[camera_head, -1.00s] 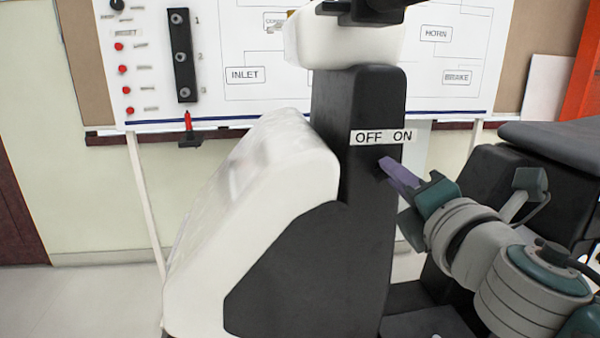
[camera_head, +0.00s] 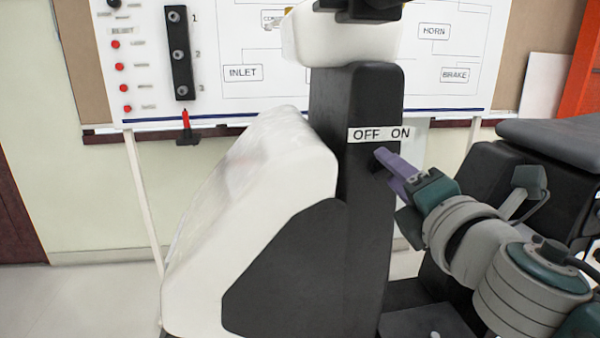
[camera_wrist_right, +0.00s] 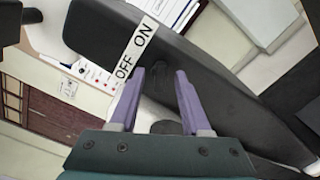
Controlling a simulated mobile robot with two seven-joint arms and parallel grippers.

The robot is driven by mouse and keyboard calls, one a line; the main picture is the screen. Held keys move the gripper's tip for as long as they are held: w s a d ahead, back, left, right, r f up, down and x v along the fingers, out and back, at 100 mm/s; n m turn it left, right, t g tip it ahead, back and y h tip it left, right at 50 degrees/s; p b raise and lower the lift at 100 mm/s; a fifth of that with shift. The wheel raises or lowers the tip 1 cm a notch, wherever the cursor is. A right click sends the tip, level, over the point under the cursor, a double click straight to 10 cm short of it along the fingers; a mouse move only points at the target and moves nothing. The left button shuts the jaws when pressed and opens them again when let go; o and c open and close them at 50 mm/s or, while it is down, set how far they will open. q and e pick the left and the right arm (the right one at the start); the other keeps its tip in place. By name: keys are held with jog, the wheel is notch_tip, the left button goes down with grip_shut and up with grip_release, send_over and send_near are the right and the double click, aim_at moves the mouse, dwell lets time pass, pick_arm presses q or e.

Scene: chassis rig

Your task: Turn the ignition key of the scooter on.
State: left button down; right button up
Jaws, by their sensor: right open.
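The scooter's black front column (camera_head: 350,235) stands in the middle of the head view, with a white OFF / ON label (camera_head: 379,134) on it. The label also shows in the right wrist view (camera_wrist_right: 136,48). My right gripper (camera_head: 381,156) reaches in from the right, its purple fingertips at the column just below the label, near ON. In the right wrist view its two fingers (camera_wrist_right: 160,73) are apart. A small dark shape, perhaps the ignition key (camera_wrist_right: 159,71), lies between the tips, dark on dark. I cannot tell which way it points or whether the fingers touch it. My left gripper is not in view.
The scooter's white front shield (camera_head: 265,175) is left of the column and its black seat (camera_head: 555,140) is at the right. A whiteboard (camera_head: 255,95) with labels and red buttons stands behind. Floor (camera_head: 90,295) shows clear at the left.

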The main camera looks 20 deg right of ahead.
jog(key=b+v, duration=0.1)
jog(key=v, duration=0.8)
jog(key=shift+s+a, duration=0.15)
jog(key=shift+s, duration=0.2)
